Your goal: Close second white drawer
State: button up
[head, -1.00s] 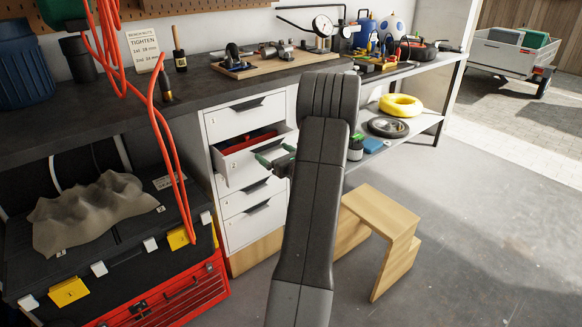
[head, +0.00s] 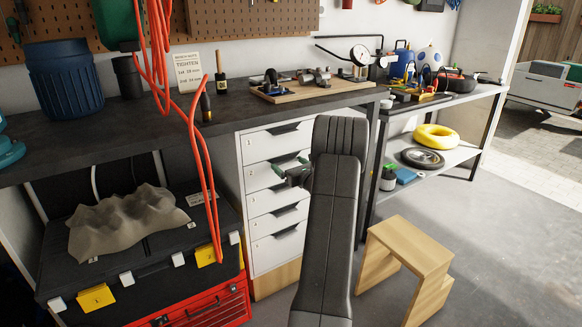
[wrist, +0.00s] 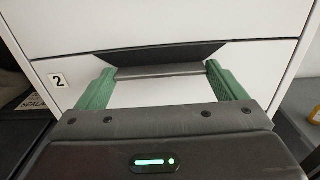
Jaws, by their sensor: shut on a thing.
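The second white drawer (head: 261,179), marked 2, is in the drawer unit under the bench. Its front looks flush with the drawers above and below in the head view. The wrist view shows its white front (wrist: 150,95) and dark handle (wrist: 160,70) up close, with a narrow seam along the top. My gripper (head: 291,166) is at this drawer's front. Its two green fingers (wrist: 161,84) lie at the left and right ends of the handle and are shut on it. My arm covers the right part of the drawer in the head view.
Other white drawers (head: 276,220) around it are shut. A red cord (head: 208,170) hangs left of the unit, above black and red toolboxes (head: 160,240). A wooden step stool (head: 410,262) stands at the right. The floor beyond it is clear.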

jog(key=shift+w+r, duration=0.1)
jog(key=shift+r, duration=0.05)
jog(key=o, duration=1.1)
jog(key=shift+a, duration=0.1)
jog(key=v, duration=1.3)
jog(key=shift+s+p, duration=0.2)
jog(key=shift+p, duration=0.25)
jog(key=shift+w, duration=0.1)
jog(key=x, duration=0.6)
jog(key=b+x, duration=0.1)
jog(key=x, duration=0.6)
jog(key=shift+w+f, duration=0.1)
jog(key=shift+f, duration=0.15)
jog(key=shift+s+d, duration=0.25)
jog(key=shift+s, duration=0.05)
jog(key=shift+w+a, duration=0.1)
